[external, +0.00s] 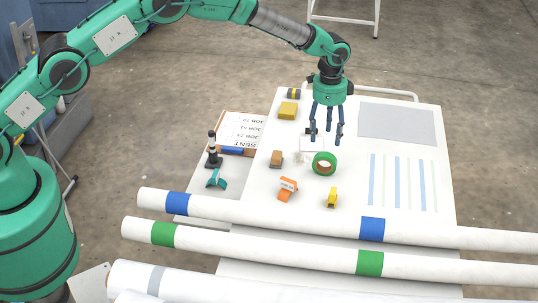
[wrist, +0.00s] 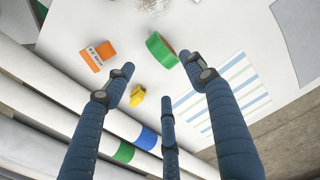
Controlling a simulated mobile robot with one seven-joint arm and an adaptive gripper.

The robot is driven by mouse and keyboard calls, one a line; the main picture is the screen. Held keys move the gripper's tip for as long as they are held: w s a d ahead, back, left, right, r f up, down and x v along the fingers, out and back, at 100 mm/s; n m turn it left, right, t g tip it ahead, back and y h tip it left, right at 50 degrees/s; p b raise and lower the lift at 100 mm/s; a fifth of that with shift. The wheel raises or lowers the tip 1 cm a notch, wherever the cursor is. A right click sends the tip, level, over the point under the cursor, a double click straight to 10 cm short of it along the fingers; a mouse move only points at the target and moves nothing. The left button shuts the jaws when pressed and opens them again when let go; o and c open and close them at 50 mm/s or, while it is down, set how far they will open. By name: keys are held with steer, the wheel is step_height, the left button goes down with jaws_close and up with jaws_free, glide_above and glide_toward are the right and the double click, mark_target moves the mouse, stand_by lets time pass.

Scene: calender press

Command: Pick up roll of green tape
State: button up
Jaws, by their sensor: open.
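The roll of green tape (external: 324,163) stands or lies on the white table in front of my gripper in the external view; whether it lies flat I cannot tell there. In the wrist view the green tape (wrist: 160,51) is a green ring beyond the fingertips, between the left and right fingers. My gripper (external: 327,133) points down above the table, behind the tape and apart from it. Its blue fingers (wrist: 163,88) are spread open with nothing between them.
A yellow block (external: 288,110) is farther back. Long white rolls (external: 270,217) cross the front. Striped sheets (external: 400,182) and a grey panel (external: 397,122) lie right.

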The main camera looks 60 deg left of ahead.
mark_target(325, 155)
steer(key=shift+f+b, duration=0.45)
steer(key=shift+f, duration=3.8)
steer(key=shift+f, duration=0.2)
steer(key=shift+w+f+b, duration=0.1)
steer(key=shift+f+b, duration=0.35)
steer(key=shift+f, duration=2)
steer(key=shift+c, duration=0.2)
steer(key=c, duration=1.2)
